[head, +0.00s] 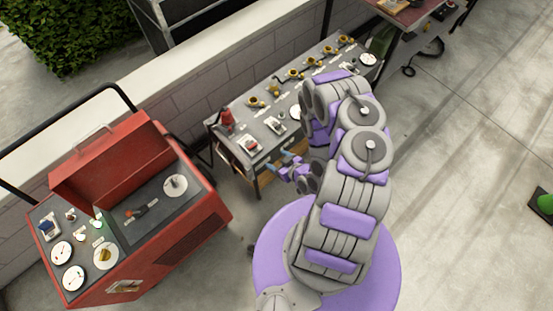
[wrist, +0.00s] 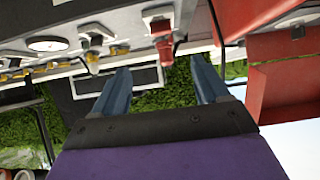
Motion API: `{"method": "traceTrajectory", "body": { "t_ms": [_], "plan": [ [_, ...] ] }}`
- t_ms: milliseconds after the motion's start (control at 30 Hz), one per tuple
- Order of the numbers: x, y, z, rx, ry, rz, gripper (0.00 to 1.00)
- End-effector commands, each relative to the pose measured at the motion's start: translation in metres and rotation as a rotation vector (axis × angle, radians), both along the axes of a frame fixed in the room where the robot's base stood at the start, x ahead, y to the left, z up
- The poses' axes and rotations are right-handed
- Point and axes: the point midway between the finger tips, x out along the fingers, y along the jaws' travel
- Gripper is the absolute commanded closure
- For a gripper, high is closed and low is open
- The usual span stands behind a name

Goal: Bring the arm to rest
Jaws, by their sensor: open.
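My gripper (head: 286,165) is at the end of my purple and grey arm, which is folded up above my round purple base. In the head view its blue fingers point left, beside the front edge of the grey workbench (head: 236,134). In the wrist view my gripper (wrist: 160,88) shows two blue fingers spread apart with nothing between them. The wrist picture appears upside down. Part of the bench is hidden behind my arm.
A red cart (head: 185,238) with a raised lid and gauges stands at the left. The workbench carries several brass fittings and a red object (head: 227,119). A low wall (head: 187,100) runs behind. Concrete floor (head: 460,170) is open at the right, with a green object (head: 545,203) at the edge.

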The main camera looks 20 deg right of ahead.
Motion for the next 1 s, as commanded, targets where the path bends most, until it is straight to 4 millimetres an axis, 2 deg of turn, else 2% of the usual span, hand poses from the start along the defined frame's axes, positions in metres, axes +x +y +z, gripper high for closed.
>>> {"method": "traceTrajectory", "body": {
  "t_ms": [433, 567, 767, 1000],
  "plan": [
    [0.000, 0.000, 0.000, -0.001, 0.002, 0.001, 0.26],
    [0.004, -0.008, -0.001, -0.031, 0.025, 0.008, 0.26],
    [0.020, -0.048, 0.005, -0.163, 0.130, 0.020, 0.26],
    [0.037, -0.098, 0.034, -0.323, 0.287, -0.020, 0.26]
  ]
}}
